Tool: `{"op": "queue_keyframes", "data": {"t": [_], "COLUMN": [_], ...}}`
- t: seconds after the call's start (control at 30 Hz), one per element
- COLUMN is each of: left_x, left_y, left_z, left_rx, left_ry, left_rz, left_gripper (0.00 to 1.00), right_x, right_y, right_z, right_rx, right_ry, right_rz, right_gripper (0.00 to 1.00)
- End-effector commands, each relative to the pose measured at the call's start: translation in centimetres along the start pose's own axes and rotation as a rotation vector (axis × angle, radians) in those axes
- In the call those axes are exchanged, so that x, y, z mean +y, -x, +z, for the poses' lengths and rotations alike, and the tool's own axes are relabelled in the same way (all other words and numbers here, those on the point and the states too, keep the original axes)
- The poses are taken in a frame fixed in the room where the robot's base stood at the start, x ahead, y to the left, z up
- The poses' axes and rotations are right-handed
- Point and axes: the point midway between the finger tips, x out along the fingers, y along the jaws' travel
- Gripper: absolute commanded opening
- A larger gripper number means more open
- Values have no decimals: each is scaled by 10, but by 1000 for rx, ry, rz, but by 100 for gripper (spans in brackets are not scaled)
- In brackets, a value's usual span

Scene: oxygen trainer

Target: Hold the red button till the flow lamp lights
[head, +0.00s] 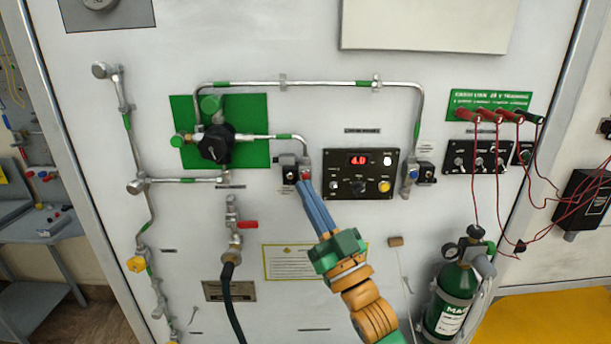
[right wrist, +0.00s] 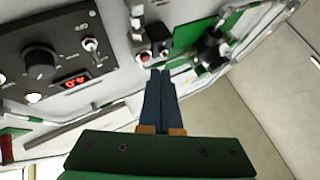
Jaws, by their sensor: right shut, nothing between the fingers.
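A small red button (head: 306,174) sits on a dark block on the white panel, left of the black control box. In the right wrist view a red button (right wrist: 144,57) shows just beyond the fingertips. My right gripper (head: 304,188) reaches up from below with its blue fingers shut and empty, tips at the button's lower edge; the right wrist view shows them together (right wrist: 159,72). I cannot tell whether they touch or press it. The control box (head: 344,192) has a red display reading 4.0 and a bright white round light (head: 388,161); no readable label marks the flow lamp. My left gripper is out of view.
A black regulator knob (head: 215,146) on a green plate stands left of the button, with metal pipes (head: 315,84) around it. A red-handled valve (head: 246,224) is lower left. A green gas cylinder (head: 452,299) and red cables (head: 540,150) are at right.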

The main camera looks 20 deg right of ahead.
Motion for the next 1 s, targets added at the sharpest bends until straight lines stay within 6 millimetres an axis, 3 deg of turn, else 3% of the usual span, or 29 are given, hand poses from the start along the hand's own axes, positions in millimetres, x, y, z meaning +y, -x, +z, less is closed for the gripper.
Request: {"op": "queue_keyframes", "data": {"t": [0.4, 0.87, 0.93, 1.0], "left_x": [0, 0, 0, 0], "left_y": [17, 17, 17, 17], "left_z": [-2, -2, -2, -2], "left_rx": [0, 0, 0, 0], "left_ry": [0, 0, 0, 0], "left_rz": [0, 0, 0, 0], "left_gripper": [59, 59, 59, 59], "right_x": [-20, -22, -21, -16], "right_y": [27, 30, 32, 40], "right_z": [-22, -23, -14, 18], "right_rx": [0, 0, -23, -108], "right_ry": [-1, 1, 1, 1], "right_rz": [1, 1, 6, 23], "right_gripper": [0, 0, 0, 0]}}
